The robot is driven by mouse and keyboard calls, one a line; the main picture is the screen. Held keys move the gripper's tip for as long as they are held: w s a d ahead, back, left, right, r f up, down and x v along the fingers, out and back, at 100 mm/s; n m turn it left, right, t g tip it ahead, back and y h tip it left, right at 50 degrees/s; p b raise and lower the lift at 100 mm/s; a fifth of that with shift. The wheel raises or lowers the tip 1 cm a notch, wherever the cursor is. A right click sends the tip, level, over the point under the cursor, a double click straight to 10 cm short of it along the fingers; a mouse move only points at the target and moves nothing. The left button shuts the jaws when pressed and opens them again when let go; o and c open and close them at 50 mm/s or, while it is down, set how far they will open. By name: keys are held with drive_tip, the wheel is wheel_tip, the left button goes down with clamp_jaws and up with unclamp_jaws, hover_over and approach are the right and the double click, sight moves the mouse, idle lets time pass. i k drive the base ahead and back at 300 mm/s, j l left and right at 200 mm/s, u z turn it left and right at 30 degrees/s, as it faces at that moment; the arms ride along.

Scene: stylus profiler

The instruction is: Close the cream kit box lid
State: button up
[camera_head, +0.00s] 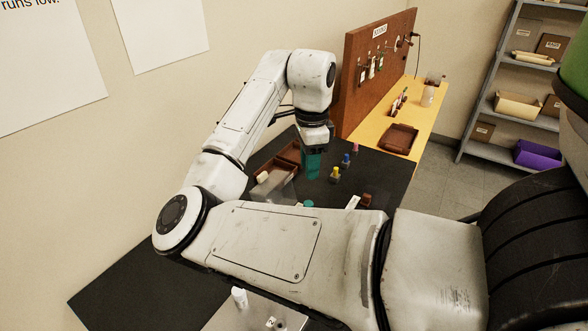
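My arm reaches over the dark bench mat (375,170), and its end points down.
Small blue (346,159) and yellow (335,174) items stand right of my gripper. A brown pegboard (375,62) rises behind. A brown tray (399,139) lies on the yellow bench (428,105). Shelves at right hold a cream bin (517,104) and a purple bin (537,153).

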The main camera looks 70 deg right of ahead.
sight(274, 194)
drive_tip(key=i+z, duration=0.1)
drive_tip(key=z, duration=0.25)
drive_tip(key=j+z, duration=0.1)
drive_tip(key=z, duration=0.25)
drive_tip(key=i+j+z, duration=0.1)
drive_tip(key=z, duration=0.25)
